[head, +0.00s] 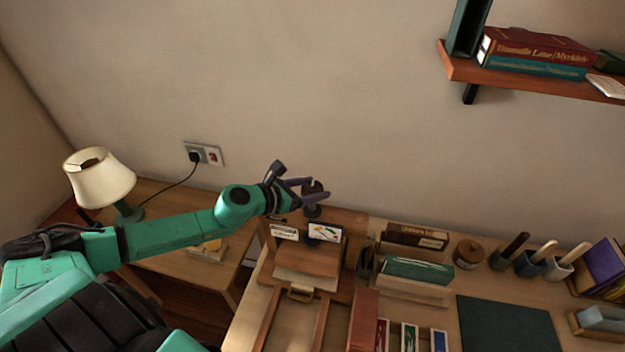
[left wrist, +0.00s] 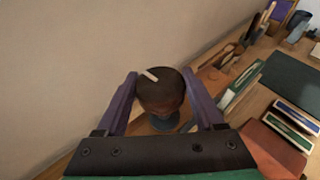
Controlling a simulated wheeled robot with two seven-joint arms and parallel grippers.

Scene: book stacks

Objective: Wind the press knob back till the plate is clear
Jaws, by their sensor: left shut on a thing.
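The press knob (head: 313,187) is a dark brown round knob above a dark post (head: 312,211) at the back of the desk. My left gripper (head: 314,191) is shut on the knob, one purple finger on each side. In the left wrist view the knob (left wrist: 160,93) sits between the fingers, with a pale mark on its top pointing up and left. A blue-grey round part (left wrist: 165,122) shows beneath it. The knob hides most of what lies below, so I cannot tell how the plate stands. My right gripper is not in view.
A wooden stand (head: 308,260) with small cards is just in front of the knob. Books (head: 418,269), a round wooden pot (head: 468,254) and tool cups (head: 531,264) stand to the right. The wall is close behind; a lamp (head: 99,178) is at left.

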